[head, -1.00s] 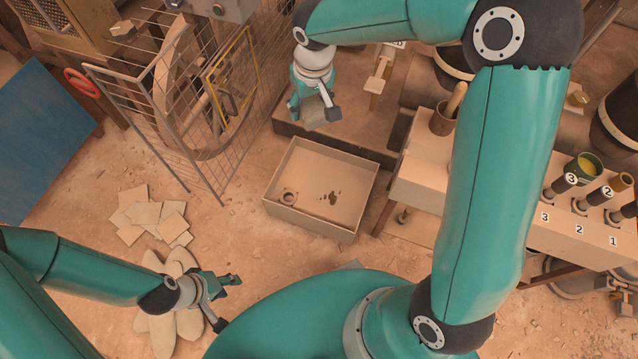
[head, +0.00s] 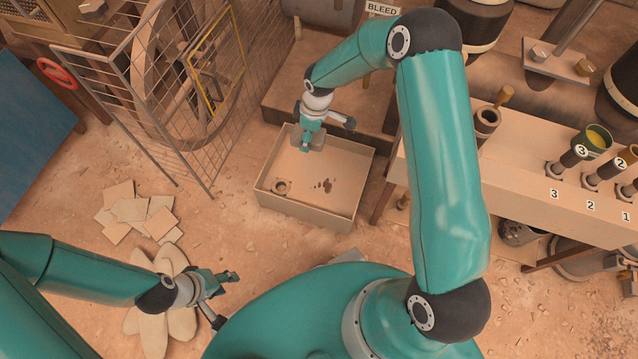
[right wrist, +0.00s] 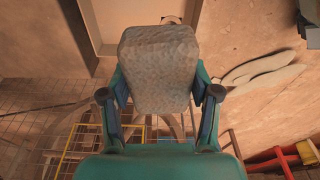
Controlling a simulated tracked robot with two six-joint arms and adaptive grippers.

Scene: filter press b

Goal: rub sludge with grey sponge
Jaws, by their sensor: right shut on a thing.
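The grey sponge (right wrist: 158,70) is a rough block between the fingers of my right gripper (head: 308,138), which is shut on it. In the head view this gripper hangs over the back left part of a shallow beige tray (head: 300,208). The sludge (head: 325,185) is a small group of dark spots on the tray floor, right of and nearer than the gripper. The sponge looks apart from the sludge. My left gripper (head: 222,298) is open and empty at the lower left, above pale petal-shaped pieces (head: 180,323).
A small ring (head: 281,187) lies in the tray's left part. A wire cage (head: 150,110) stands to the left. A bench (head: 520,185) with numbered handles and a green cup (head: 592,142) stands to the right. Flat tiles (head: 130,208) lie on the floor.

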